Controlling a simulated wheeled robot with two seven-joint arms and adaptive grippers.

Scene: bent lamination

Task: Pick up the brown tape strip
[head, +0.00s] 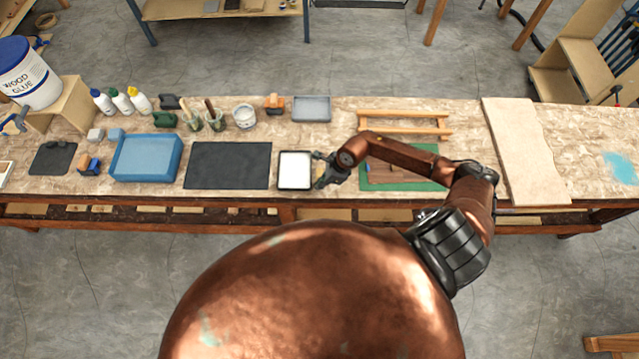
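My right gripper (322,172) is over the right edge of the small black-rimmed tray with a white inside (295,170). It is small and dark here, and I cannot tell whether its fingers are open or shut, or whether they hold anything. I cannot make out a brown tape strip for certain. Brown wooden pieces (385,174) lie on the green mat (425,182), partly hidden by my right forearm. My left gripper is not in view.
On the workbench, a black mat (228,165) and a blue tray (146,158) lie left of the white-filled tray. Glue bottles (121,101) and jars stand behind them. A wooden frame (404,114) lies behind my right arm. A pale board (524,150) lies at right.

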